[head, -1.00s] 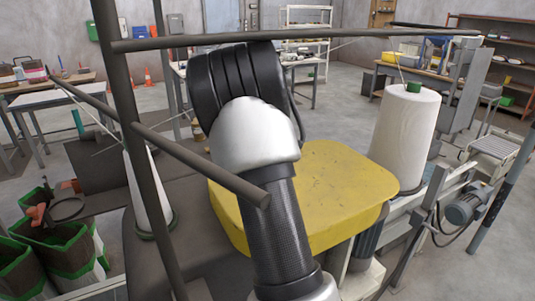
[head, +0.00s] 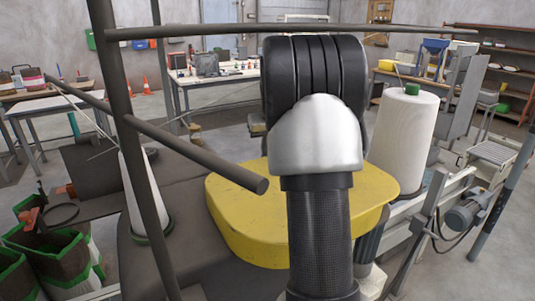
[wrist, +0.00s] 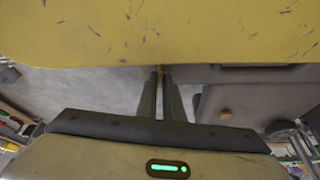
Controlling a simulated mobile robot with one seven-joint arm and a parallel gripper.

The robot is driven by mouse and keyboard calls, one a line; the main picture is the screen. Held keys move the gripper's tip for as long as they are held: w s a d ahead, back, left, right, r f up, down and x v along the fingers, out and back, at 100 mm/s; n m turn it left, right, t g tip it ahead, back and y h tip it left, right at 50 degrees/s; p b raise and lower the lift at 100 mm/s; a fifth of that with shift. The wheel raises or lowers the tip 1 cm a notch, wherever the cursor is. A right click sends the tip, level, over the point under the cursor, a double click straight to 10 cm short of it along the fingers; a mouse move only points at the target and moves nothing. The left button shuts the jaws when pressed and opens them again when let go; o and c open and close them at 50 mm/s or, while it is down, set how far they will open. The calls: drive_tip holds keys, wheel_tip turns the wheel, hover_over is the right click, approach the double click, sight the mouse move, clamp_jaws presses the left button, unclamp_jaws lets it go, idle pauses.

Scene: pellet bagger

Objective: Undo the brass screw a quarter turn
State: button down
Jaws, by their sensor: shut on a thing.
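In the wrist view my gripper (wrist: 160,74) is shut, its two dark fingers close together and pointing up at the lower edge of a yellow cover (wrist: 160,32). A small brass-coloured piece, which looks like the brass screw (wrist: 160,70), shows between the fingertips at that edge. The fingers hide most of it, so its turn angle cannot be told. The yellow cover also shows in the head view (head: 240,215), where my arm stands in front of it. The gripper and the screw are hidden there.
A dark bar (head: 200,155) juts close to the left of my arm, and another rail (head: 210,31) crosses above. A white thread cone (head: 404,130) stands right of the cover, and a narrower one (head: 141,190) stands left. A motor (head: 463,218) sits at right.

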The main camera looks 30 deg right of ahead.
drive_tip(key=shift+n+y, duration=0.4)
drive_tip(key=shift+n, duration=0.8)
drive_tip(key=c, duration=1.9)
unclamp_jaws()
drive_tip(key=v, duration=1.7)
drive_tip(key=shift+s+d+r, duration=0.15)
drive_tip(key=shift+d, duration=0.05)
